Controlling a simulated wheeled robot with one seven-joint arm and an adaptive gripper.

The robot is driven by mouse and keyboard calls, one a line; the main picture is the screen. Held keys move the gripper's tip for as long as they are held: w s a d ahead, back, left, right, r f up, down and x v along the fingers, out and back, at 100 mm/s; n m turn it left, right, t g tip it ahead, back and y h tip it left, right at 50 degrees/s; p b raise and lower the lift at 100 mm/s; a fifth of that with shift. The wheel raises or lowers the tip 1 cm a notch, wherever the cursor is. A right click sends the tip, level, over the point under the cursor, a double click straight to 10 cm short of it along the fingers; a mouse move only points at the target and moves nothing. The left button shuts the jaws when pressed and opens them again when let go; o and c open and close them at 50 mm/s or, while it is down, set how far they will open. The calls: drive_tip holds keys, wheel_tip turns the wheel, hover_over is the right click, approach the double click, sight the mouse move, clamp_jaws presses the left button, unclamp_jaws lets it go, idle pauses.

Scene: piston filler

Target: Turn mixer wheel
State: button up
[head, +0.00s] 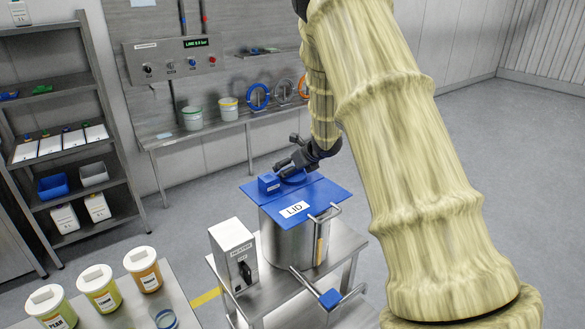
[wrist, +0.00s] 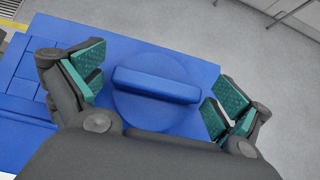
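A steel vessel (head: 285,238) on a trolley carries a blue lid (head: 325,196) labelled LID. A round blue disc with a raised bar (wrist: 155,86) sits on the lid; in the head view only part of its blue round edge (head: 296,177) shows under my gripper. I cannot tell for sure that this is the mixer wheel. My gripper (wrist: 156,90) is open, its green-padded fingers apart on the left and right of the bar, with gaps to it. In the head view my gripper (head: 291,160) is low over the lid.
A grey control box (head: 233,255) stands beside the vessel. A handle with a blue end (head: 330,298) sticks out at the vessel's lower front. Labelled tubs (head: 97,285) stand on a table at the lower left. A bench (head: 225,124) and shelves (head: 60,150) are behind.

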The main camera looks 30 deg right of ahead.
drive_tip(key=c, duration=0.8)
drive_tip(key=shift+f+b, duration=0.15)
drive_tip(key=shift+b, duration=0.3)
